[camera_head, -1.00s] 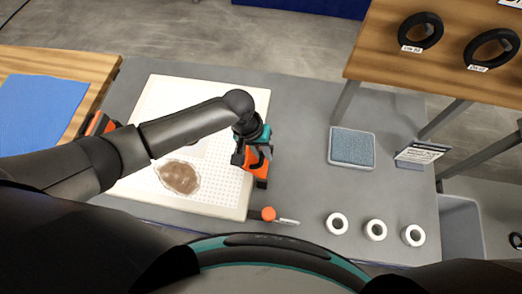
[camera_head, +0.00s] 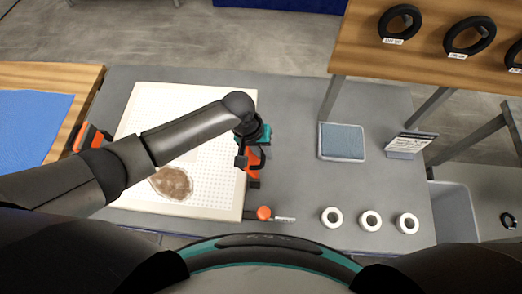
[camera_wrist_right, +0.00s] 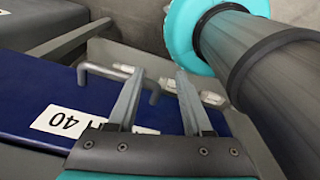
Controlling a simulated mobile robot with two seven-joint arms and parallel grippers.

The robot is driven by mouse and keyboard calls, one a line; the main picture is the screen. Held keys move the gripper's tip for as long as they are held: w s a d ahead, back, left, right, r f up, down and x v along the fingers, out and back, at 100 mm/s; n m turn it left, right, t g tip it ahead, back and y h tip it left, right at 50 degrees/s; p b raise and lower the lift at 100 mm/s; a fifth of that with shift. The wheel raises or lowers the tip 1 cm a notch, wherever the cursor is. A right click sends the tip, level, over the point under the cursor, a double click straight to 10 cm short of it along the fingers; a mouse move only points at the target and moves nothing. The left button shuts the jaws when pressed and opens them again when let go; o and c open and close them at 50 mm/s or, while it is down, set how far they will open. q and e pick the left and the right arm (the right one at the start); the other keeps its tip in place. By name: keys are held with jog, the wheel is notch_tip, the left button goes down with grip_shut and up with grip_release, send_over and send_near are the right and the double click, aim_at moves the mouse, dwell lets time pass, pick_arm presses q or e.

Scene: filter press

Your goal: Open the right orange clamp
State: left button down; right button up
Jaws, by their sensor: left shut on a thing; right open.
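The right orange clamp (camera_head: 253,174) sits at the right edge of the white perforated plate (camera_head: 136,104) in the head view. My left gripper (camera_head: 246,157) is over this clamp and shut on it, and hides part of it.
A brown cake patch (camera_head: 171,184) lies on the plate. An orange-capped item (camera_head: 264,213), several white rings (camera_head: 370,220) and a blue-grey pad (camera_head: 342,141) sit to the right. In the right wrist view, a metal handle (camera_wrist_right: 106,72) on a blue surface (camera_wrist_right: 37,87) is near the fingers.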

pick_arm(q)
jog(key=shift+d+f, duration=0.2)
jog(key=shift+d, duration=0.5)
jog(key=shift+s+f, duration=0.1)
jog(key=shift+s+d+f, duration=0.3)
jog(key=shift+d+f, duration=0.25)
jog(key=shift+d, duration=0.05)
jog(key=c, duration=0.8)
grip_release()
jog(key=shift+p+v, duration=2.8)
jog(key=shift+v, duration=1.25)
jog(key=shift+w, duration=0.15)
